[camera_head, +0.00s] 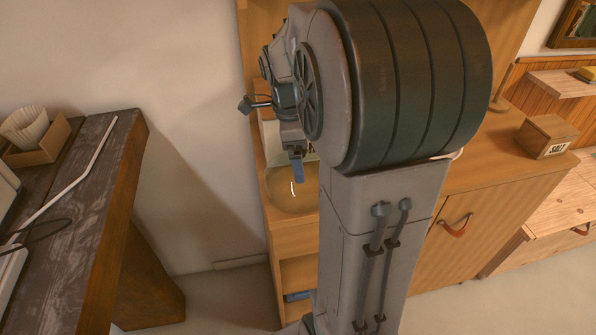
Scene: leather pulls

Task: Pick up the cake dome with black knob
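A round, see-through, amber-looking form (285,200) with a bright highlight sits on the wooden cabinet, left of my arm. It may be the cake dome; no black knob can be made out on it, and my arm hides its right side. My gripper (297,168) points down just above this form, with one blue finger showing. The other finger is not distinct, so its opening cannot be told. Whether the finger touches the form is also unclear.
A wooden salt box (546,136) sits on the cabinet top at right. A dark wooden table (100,190) with a paper-cup box (38,143) is at left. Floor between is clear.

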